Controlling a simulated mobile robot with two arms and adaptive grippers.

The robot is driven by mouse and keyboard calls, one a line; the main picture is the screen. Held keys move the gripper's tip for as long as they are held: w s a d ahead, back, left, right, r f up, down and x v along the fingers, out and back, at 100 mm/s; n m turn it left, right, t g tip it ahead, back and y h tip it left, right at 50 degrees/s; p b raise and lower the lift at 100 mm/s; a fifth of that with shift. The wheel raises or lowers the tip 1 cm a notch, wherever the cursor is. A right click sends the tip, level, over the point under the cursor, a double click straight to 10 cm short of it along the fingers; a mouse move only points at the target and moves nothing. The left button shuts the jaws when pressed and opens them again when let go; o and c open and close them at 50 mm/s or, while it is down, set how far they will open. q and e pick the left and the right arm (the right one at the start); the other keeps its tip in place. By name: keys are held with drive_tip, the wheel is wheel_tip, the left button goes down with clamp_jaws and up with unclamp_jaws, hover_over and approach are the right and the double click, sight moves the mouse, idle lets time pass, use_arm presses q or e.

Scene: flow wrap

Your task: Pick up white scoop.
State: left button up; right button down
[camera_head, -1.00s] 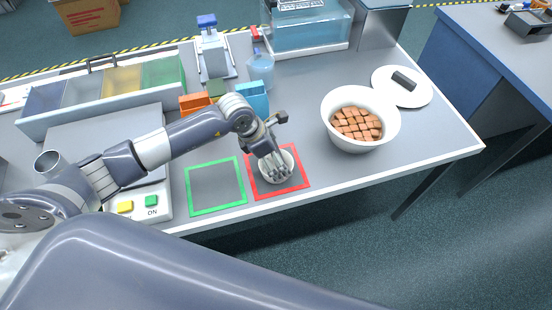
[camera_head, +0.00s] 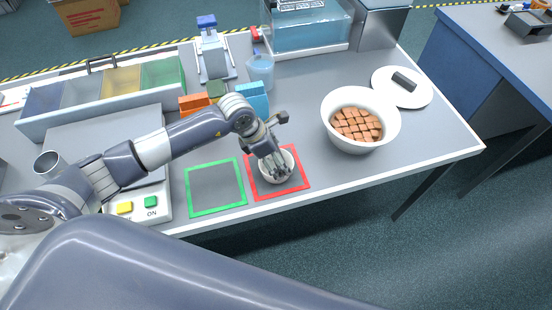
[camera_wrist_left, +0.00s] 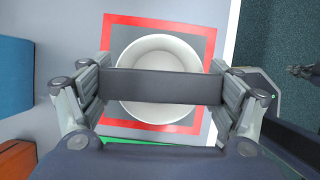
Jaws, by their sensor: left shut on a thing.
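The white scoop (camera_head: 291,165) is a round white bowl inside the red square outline on the table. It also shows from above in the left wrist view (camera_wrist_left: 160,115), with a dark bar crossing it between my fingers. My left gripper (camera_head: 277,172) reaches down over it and is shut on it by this bar, which looks like its handle. In the left wrist view the fingers (camera_wrist_left: 160,86) press on the two ends of the bar. The scoop's underside is hidden, so I cannot tell whether it touches the table.
A green square outline (camera_head: 188,191) lies empty to the left. A white bowl of brown blocks (camera_head: 329,108) stands to the right, with a white lid (camera_head: 421,99) behind it. Orange (camera_head: 189,103) and blue (camera_head: 253,95) boxes stand behind the arm. The table's front edge is close.

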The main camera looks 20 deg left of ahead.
use_arm(q)
drive_tip(key=shift+r, duration=0.4)
drive_tip(key=shift+s+b+v, duration=0.2)
drive_tip(key=shift+b+v, duration=0.75)
drive_tip(key=shift+v, duration=0.05)
drive_tip(key=s+a+r+b, duration=0.1)
drive_tip(key=s+a+b, duration=0.4)
drive_tip(key=s, duration=0.8)
drive_tip(key=shift+s+a+r, duration=0.3)
drive_tip(key=shift+a+r, duration=0.05)
drive_tip(key=shift+a, duration=0.25)
